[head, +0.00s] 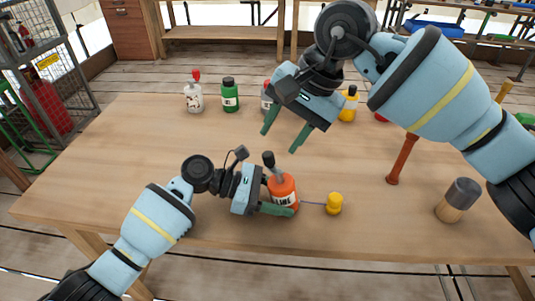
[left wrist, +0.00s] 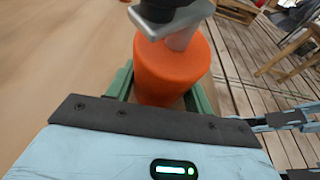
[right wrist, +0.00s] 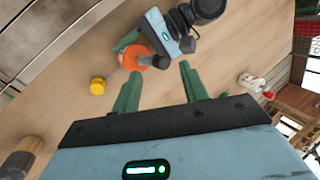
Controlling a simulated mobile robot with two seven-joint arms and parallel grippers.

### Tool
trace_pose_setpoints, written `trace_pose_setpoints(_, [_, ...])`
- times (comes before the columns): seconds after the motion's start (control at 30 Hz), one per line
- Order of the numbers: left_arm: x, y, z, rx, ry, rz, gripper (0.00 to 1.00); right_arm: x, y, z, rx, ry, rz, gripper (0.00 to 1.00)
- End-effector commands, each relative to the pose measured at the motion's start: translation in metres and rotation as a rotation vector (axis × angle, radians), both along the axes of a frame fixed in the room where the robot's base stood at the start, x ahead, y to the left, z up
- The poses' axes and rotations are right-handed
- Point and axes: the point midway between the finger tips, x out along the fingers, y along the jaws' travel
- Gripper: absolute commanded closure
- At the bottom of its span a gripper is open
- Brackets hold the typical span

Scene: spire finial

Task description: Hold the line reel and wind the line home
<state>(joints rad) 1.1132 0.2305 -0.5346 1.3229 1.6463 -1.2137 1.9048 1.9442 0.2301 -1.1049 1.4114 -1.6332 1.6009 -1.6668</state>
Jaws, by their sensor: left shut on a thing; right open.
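The line reel (head: 284,190) is an orange, labelled drum standing near the front of the table, with a crank and dark knob (head: 268,159) on top. My left gripper (head: 284,197) is shut around the reel's body, as the left wrist view also shows (left wrist: 172,65). A thin purple line (head: 312,204) runs from the reel to a yellow end piece (head: 334,204) on the table to the right. My right gripper (head: 280,141) is open and empty above and behind the reel. In the right wrist view the reel (right wrist: 132,57) and knob lie beyond its fingers.
White (head: 194,98), green (head: 230,96) and yellow (head: 348,106) bottles stand toward the back; another is partly hidden by my right gripper. A reddish-brown post (head: 402,160) and a grey-topped wooden cylinder (head: 458,201) stand at right. The table's left part is clear.

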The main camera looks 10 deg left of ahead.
Motion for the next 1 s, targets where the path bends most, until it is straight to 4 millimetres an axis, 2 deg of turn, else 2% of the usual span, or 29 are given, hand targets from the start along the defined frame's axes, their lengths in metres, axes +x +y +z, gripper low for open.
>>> trace_pose_setpoints(0.4, [0.0, 0.0, 0.0, 0.001, 0.0, 0.0, 0.61, 0.013, -0.031, 0.005, 0.246, 0.447, -0.67, 0.56])
trace_pose_setpoints(0.6, [0.0, 0.0, 0.0, 0.001, 0.0, 0.0, 0.61, 0.019, -0.046, 0.007, 0.314, 0.634, -0.901, 0.56])
trace_pose_setpoints(0.8, [0.0, 0.0, 0.0, 0.001, 0.0, 0.0, 0.61, 0.022, -0.053, 0.008, 0.341, 0.726, -1.006, 0.56])
trace_pose_setpoints(1.0, [0.0, 0.0, 0.0, 0.001, 0.0, 0.0, 0.61, 0.022, -0.053, 0.008, 0.345, 0.737, -1.019, 0.56])
